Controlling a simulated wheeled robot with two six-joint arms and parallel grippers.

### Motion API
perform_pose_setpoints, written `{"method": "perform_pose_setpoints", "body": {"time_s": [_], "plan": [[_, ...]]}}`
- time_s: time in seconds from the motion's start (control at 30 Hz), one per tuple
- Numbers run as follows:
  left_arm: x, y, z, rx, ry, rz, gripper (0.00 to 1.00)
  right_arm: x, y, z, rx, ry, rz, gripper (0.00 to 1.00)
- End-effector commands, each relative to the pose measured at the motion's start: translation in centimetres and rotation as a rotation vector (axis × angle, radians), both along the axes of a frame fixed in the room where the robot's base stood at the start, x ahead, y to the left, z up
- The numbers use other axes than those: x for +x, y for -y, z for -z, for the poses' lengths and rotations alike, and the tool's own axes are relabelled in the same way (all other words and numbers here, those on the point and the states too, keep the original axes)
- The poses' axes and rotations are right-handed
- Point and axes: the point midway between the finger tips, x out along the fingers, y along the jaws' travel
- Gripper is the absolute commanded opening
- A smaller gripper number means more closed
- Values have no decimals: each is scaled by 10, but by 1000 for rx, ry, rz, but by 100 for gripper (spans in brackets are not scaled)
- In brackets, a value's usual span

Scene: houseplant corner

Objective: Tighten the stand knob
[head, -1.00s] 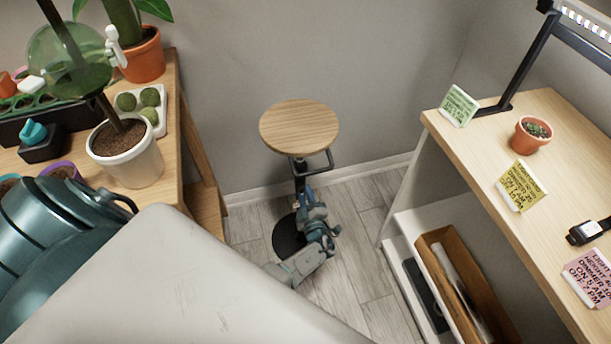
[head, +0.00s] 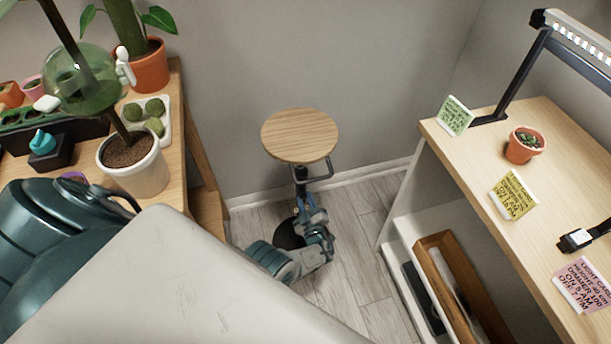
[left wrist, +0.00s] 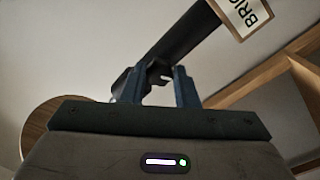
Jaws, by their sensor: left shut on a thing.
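The stand has a round wooden top (head: 300,136) on a dark pole (head: 300,177), with a dark round base (head: 288,234) on the floor. My left gripper (head: 307,203) is beside the pole, below the top, and partly covers the pole and base. In the left wrist view, its two blue fingers (left wrist: 157,88) close on a small dark knob (left wrist: 158,72) against the dark pole (left wrist: 180,45). The knob is hidden in the head view. The wooden top also shows at the left of the wrist view (left wrist: 45,118). My right gripper is out of view.
A wooden plant bench with a white pot (head: 133,168) stands left. A white-sided shelf unit with a wooden top (head: 480,145) stands right, holding cards and a small cactus pot (head: 524,145). A lettered card (left wrist: 245,14) shows in the wrist view. Floor between is clear.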

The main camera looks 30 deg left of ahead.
Motion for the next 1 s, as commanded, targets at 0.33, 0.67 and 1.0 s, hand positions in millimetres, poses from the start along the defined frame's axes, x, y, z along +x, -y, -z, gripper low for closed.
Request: {"method": "perform_pose_setpoints", "body": {"time_s": [0.33,0.67,1.0], "plan": [[0,0,0,1,-1,1,42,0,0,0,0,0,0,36],[-1,1,0,0,0,0,49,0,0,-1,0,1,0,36],[-36,38,0,-2,-2,1,49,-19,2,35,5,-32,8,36]]}}
